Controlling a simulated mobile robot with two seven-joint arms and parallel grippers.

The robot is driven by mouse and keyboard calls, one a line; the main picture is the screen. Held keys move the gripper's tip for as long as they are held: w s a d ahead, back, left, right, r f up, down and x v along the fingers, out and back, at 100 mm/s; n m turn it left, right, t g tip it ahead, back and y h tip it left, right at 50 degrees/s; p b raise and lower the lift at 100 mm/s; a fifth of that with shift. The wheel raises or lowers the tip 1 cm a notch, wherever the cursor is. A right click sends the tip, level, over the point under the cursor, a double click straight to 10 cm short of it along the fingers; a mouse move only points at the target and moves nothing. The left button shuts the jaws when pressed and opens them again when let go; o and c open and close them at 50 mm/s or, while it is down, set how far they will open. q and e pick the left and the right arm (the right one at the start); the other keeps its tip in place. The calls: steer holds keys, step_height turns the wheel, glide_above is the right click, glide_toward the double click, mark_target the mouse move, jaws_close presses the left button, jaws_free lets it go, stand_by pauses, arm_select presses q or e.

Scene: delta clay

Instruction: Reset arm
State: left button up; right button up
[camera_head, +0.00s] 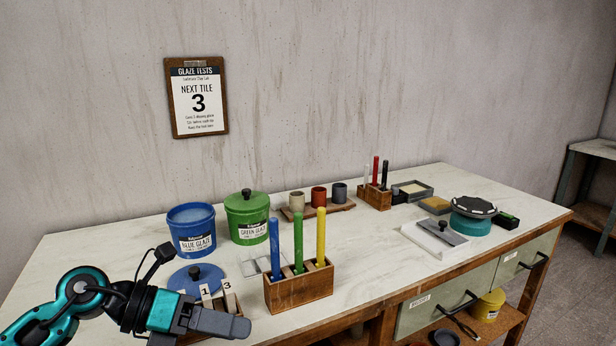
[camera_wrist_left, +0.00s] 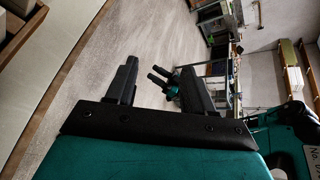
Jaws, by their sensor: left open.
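My left arm comes in at the lower left of the head view, and its left gripper (camera_head: 226,324) is in front of the table's near left corner area. In the left wrist view the two dark fingers of the left gripper (camera_wrist_left: 160,88) stand apart with nothing between them. Behind them are the floor and distant furniture. In the head view the gripper partly covers a small wooden rack with tiles marked 1 and 3 (camera_head: 228,297). I cannot tell how far apart they are.
The white table (camera_head: 120,245) holds an open blue glaze bucket (camera_head: 191,231), a lidded green glaze bucket (camera_head: 248,218), a blue lid (camera_head: 195,278), and a wooden block (camera_head: 299,289) with blue, green and yellow handles.

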arm_select(q)
steer(key=s+d+r+n+t+h, duration=0.1)
steer(key=d+n+t+h, duration=0.25)
steer(key=n+h, duration=0.2)
steer(key=s+a+f+n+t+y, duration=0.1)
steer(key=a+f+n+t+y, duration=0.5)
steer(key=n, duration=0.8)
steer(key=s+a+f+n+t+y, duration=0.2)
steer(key=f+n+t+y, duration=0.2)
steer(key=f+n+y, duration=0.65)
steer(key=s+a+f+n+g, duration=0.1)
steer(key=s+f+n+g, duration=0.4)
steer(key=s+f+n, duration=0.4)
steer(key=shift+s+f, duration=0.4)
steer(key=shift+f, duration=0.2)
